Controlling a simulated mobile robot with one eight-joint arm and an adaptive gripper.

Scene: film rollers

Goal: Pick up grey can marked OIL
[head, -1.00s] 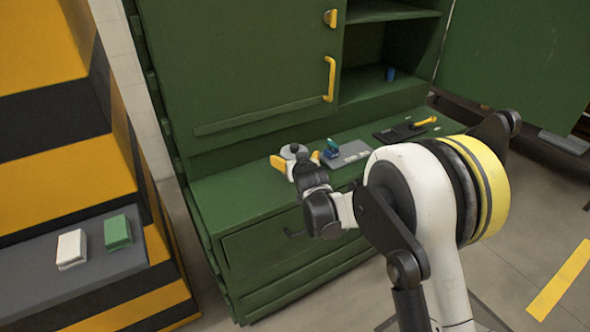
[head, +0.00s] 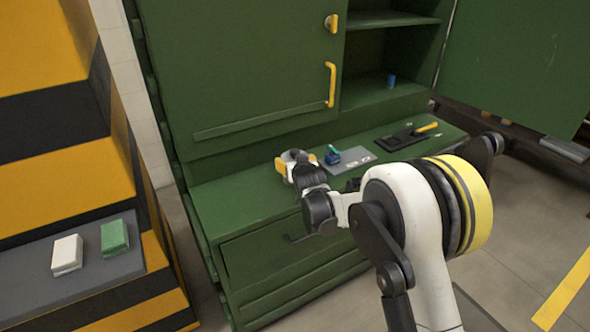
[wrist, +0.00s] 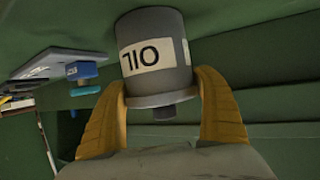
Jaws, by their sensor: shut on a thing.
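The grey can (wrist: 155,84) with a pale label reading OIL shows large in the wrist view, where the lettering appears upside down. My gripper (wrist: 163,92) has one yellow finger on each side of the can, near its narrower rimmed end, and is shut on it. In the head view my gripper (head: 296,160) is over the left part of the green bench top, and only a small pale grey part of the can (head: 293,155) shows between the fingers. I cannot tell whether the can touches the bench.
Right of the can, a blue item (head: 333,158) is at a grey plate (head: 358,159). A dark tray (head: 395,142) with a yellow-handled tool (head: 427,127) is farther right. The green cabinet door (head: 240,65) rises behind. White (head: 67,253) and green (head: 115,235) blocks sit on the left ledge.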

